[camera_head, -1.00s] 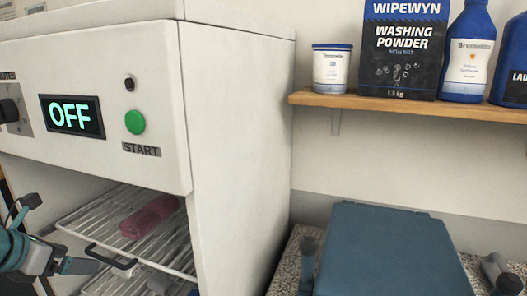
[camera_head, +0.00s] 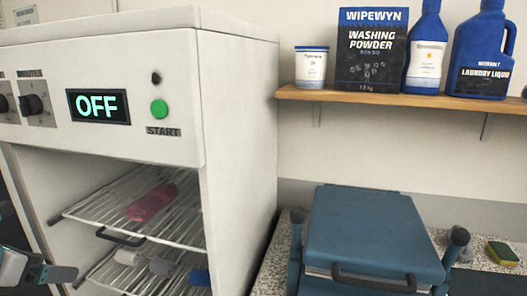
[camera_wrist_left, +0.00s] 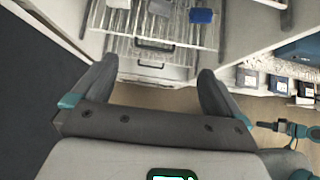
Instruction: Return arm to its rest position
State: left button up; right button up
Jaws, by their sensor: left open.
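My left gripper (camera_head: 42,268) is at the lower left of the head view, in front of the white cabinet and left of its wire racks. In the left wrist view the left gripper (camera_wrist_left: 158,85) has its two fingers spread wide with nothing between them. Beyond the fingers are the lower racks (camera_wrist_left: 135,50) of the cabinet. My right gripper does not show in the head view. A teal and dark arm part shows at the right edge of the left wrist view; I cannot tell its jaws there.
The white cabinet (camera_head: 235,130) reads OFF, with a green start button (camera_head: 159,109). A pink roll (camera_head: 152,203) lies on its upper rack (camera_head: 100,213); grey and blue rolls lie below. A blue lidded box (camera_head: 370,235) stands right, below a wooden shelf (camera_head: 400,97) of washing products.

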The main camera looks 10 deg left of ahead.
pick_arm(q)
jog(key=w+d+f+m+g+h, duration=0.2)
jog(key=w+d+f+g+h, duration=0.3)
jog(key=d+f, duration=0.55)
jog(key=s+d+f+m+g, duration=0.15)
jog(key=d+f+m, duration=0.35)
jog(key=d+f, duration=1.1)
jog(key=s+d+f+m+g+y, duration=0.1)
jog(key=s+d+f+m, duration=0.4)
jog(key=m, duration=0.8)
jog(key=s+d+f+m+g, duration=0.1)
jog(key=s+d+f+m, duration=0.5)
jog(key=s+f+m, duration=0.4)
notch_tip(320, 180, down, 3)
jog(key=m, duration=0.3)
jog(key=shift+s+f+y, duration=0.15)
jog(key=shift+s+y, duration=0.25)
